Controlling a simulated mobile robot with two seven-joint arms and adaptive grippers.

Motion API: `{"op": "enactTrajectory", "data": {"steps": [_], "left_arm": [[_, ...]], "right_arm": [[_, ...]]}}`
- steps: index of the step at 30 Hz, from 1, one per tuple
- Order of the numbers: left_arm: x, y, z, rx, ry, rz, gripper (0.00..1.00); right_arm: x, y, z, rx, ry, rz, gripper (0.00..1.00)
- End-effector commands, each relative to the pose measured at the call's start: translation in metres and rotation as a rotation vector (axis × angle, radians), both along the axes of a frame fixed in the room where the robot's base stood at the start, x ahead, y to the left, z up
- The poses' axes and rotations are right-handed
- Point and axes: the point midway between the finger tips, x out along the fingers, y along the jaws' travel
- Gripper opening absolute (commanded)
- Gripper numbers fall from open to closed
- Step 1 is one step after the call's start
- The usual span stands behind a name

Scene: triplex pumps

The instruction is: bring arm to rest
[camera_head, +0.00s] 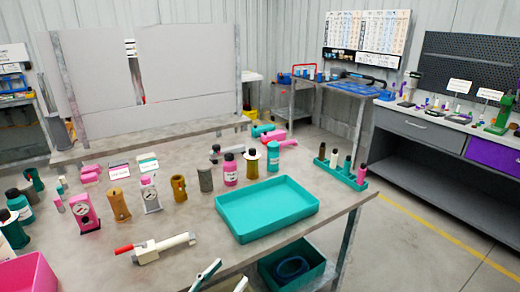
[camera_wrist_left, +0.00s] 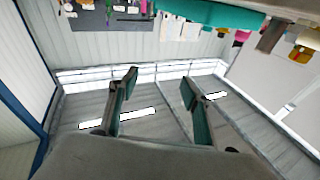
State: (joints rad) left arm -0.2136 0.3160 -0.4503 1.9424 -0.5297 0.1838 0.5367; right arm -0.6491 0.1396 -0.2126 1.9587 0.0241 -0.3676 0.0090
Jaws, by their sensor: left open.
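My left gripper (camera_head: 229,270) shows at the bottom edge of the head view, in front of the near edge of the grey worktable (camera_head: 185,262). Its fingers are apart with nothing between them. In the left wrist view the same gripper (camera_wrist_left: 157,84) is open, with two dark-green-padded fingers spread and only distant wall and railing behind. Most of the left arm is out of frame. My right gripper is in neither view.
An empty teal tray (camera_head: 267,228) sits near the table's right edge. A white-grey tool with a red tip (camera_head: 155,248) lies at the front. Bottles and gauges stand behind. A teal bin (camera_head: 291,270) is below right; a pink bin (camera_head: 25,275) is at lower left.

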Motion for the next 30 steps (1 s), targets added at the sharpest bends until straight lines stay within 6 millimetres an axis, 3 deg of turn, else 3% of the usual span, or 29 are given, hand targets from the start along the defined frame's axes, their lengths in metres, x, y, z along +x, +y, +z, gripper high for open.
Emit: {"op": "enactTrajectory", "data": {"steps": [1, 6, 9, 12, 18, 30], "left_arm": [[-0.006, 0.018, -0.031, 0.025, 0.079, 0.08, 0.48], [-0.042, 0.071, -0.129, 0.163, 0.331, 0.268, 0.48], [-0.074, 0.094, -0.175, 0.24, 0.463, 0.321, 0.48], [-0.104, 0.108, -0.208, 0.299, 0.564, 0.345, 0.48], [-0.135, 0.12, -0.237, 0.354, 0.66, 0.353, 0.48], [-0.137, 0.121, -0.239, 0.36, 0.665, 0.352, 0.48]], "right_arm": [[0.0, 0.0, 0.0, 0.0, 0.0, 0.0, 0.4], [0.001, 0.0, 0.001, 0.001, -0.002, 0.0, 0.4], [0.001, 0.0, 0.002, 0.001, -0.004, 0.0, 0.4], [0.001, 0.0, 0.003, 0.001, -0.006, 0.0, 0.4], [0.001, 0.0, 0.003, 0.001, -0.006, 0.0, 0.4], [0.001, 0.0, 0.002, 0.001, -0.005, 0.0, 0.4]]}}
